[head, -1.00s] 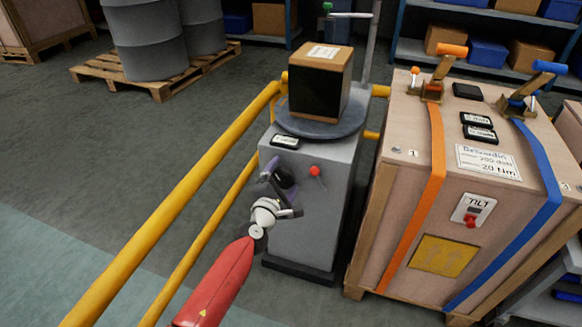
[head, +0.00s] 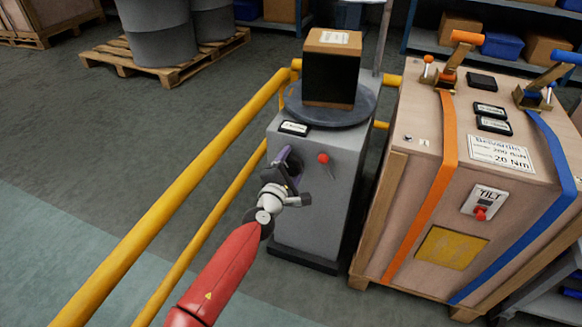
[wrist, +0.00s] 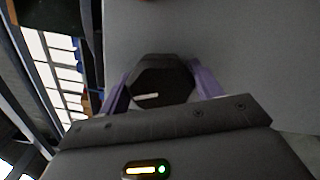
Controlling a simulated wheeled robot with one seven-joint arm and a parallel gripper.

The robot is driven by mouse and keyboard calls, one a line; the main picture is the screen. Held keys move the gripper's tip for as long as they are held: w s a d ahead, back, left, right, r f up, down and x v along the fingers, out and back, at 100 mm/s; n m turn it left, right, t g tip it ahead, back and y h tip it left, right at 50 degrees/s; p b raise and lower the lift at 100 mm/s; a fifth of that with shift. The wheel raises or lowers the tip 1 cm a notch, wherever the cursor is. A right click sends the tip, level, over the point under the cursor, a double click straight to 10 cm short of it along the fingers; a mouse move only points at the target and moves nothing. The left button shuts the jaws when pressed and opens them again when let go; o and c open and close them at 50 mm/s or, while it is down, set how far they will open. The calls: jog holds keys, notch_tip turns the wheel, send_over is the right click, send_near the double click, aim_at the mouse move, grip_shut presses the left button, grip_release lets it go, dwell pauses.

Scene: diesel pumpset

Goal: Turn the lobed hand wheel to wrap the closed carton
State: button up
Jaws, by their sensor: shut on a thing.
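The closed carton (head: 332,75) stands upright on a round grey turntable (head: 330,110) on top of a grey machine cabinet (head: 317,200). Its sides are dark, its top is bare brown with a white label. The black lobed hand wheel (wrist: 162,80) is on the cabinet's front, below the turntable; a short white mark shows on it in the wrist view. My gripper (wrist: 163,85) is shut on the wheel, with a purple finger on either side. In the head view my gripper (head: 289,169) hides most of the wheel.
A red knob (head: 323,158) sits right of the wheel. Yellow rails (head: 190,190) run left of the cabinet. A large wooden crate (head: 400,220) with orange and blue straps stands close on the right. Open floor (head: 70,140) lies left of the rails.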

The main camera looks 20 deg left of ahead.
jog(key=m+b, duration=0.2)
jog(key=shift+f+b, duration=0.35)
jog(key=shift+b, duration=0.05)
jog(key=m+b, duration=0.3)
jog(key=shift+m+b, duration=0.4)
jog(key=m+b, duration=0.3)
jog(key=m, duration=0.1)
jog(key=shift+b, duration=0.35)
jog(key=shift+m+b, duration=0.8)
jog(key=shift+m, duration=0.3)
jog(key=shift+r, duration=0.1)
jog(key=o, duration=1)
jog(key=shift+c, duration=0.2)
